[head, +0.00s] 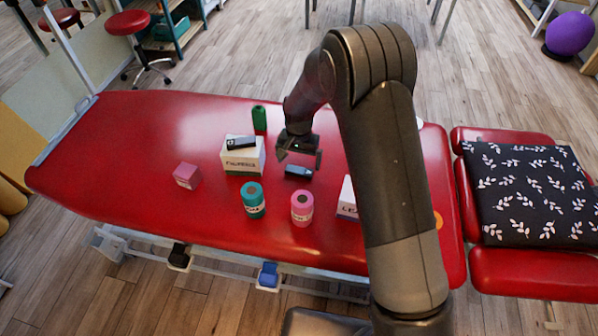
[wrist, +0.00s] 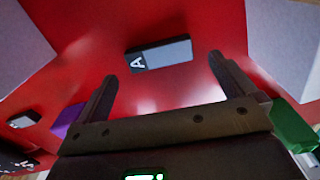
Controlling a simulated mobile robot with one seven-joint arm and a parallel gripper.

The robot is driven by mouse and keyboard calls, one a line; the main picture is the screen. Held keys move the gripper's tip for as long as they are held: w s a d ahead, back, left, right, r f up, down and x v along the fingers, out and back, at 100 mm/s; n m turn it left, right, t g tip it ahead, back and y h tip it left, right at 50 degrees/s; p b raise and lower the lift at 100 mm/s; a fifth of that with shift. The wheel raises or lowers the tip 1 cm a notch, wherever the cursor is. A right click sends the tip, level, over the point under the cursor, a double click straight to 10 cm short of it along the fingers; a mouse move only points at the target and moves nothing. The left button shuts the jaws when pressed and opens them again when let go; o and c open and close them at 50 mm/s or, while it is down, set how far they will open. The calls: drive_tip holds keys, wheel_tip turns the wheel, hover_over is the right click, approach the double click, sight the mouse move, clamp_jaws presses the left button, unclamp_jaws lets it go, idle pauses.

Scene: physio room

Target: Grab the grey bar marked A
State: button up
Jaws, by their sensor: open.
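The grey bar marked A (wrist: 174,54) lies flat on the red padded table, with a dark end that bears a white letter A. In the head view a small grey bar with a dark end (head: 298,171) lies just below my gripper (head: 299,154); its letter is too small to read there. In the wrist view my gripper (wrist: 162,70) is open and empty, with the bar ahead of and roughly between the fingertips, apart from them. Another dark bar (head: 241,142) lies on top of a white box (head: 243,160); its mark is unreadable.
On the red table (head: 120,135) stand a green roll (head: 259,118), a pink box (head: 187,176), a teal roll (head: 253,200), a pink roll (head: 302,208) and a white box (head: 347,200) partly behind my arm. The table's left part is clear.

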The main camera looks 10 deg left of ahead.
sight(299, 170)
wheel_tip(299, 170, down, 4)
drive_tip(key=shift+s, duration=0.1)
drive_tip(key=shift+c, duration=0.2)
drive_tip(key=c, duration=0.9)
drive_tip(key=shift+o, duration=0.2)
drive_tip(key=shift+r, duration=0.1)
